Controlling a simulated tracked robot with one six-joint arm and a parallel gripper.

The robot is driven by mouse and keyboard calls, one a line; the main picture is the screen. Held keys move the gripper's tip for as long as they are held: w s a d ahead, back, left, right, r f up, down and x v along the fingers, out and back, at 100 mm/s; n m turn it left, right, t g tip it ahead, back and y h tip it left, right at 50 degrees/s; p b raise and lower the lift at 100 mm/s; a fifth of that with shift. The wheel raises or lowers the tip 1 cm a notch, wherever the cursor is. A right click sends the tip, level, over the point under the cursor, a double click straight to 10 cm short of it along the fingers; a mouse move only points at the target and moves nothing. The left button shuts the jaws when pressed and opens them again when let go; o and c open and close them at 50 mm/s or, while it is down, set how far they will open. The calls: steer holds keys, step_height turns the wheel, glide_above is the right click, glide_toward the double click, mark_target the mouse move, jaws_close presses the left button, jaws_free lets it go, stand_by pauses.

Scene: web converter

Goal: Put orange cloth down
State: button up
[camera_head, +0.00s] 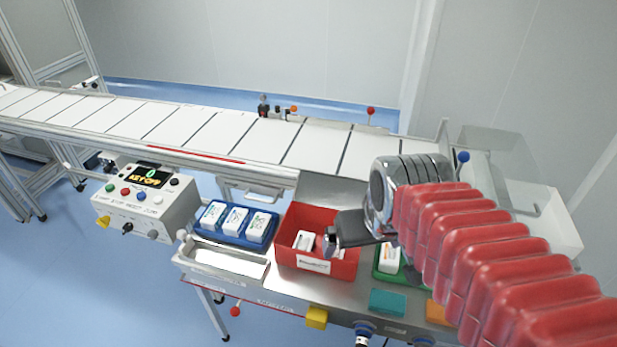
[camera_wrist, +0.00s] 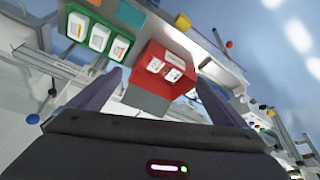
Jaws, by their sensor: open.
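The orange cloth (camera_head: 437,312) lies flat near the front right of the steel bench, partly hidden behind my red-sleeved arm. An orange patch that looks like it shows at the top edge of the wrist view (camera_wrist: 95,2). A teal cloth (camera_head: 388,301) lies to its left, apart from it. My gripper (camera_head: 335,243) is over the red bin (camera_head: 318,267), to the left of the orange cloth. In the wrist view my gripper (camera_wrist: 158,77) has its two dark fingers spread wide, with nothing between them. The red bin (camera_wrist: 190,68) shows beyond the fingers and holds white packs.
A blue tray (camera_head: 233,238) with white packs stands left of the red bin. A green tray (camera_head: 382,272) stands right, partly hidden by my arm. The conveyor (camera_head: 210,138) runs behind. A control box (camera_head: 148,200) is at left. A yellow block (camera_head: 316,317) is on the bench's front edge.

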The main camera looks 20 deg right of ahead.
steer(key=s+a+r+n+t, duration=0.1)
steer(key=s+a+r, duration=0.1)
steer(key=a, duration=0.3)
steer(key=shift+s+r+y, duration=0.2)
steer(key=shift+s+y, duration=0.15)
steer(key=shift+y, duration=0.05)
steer(key=shift+c, duration=0.3)
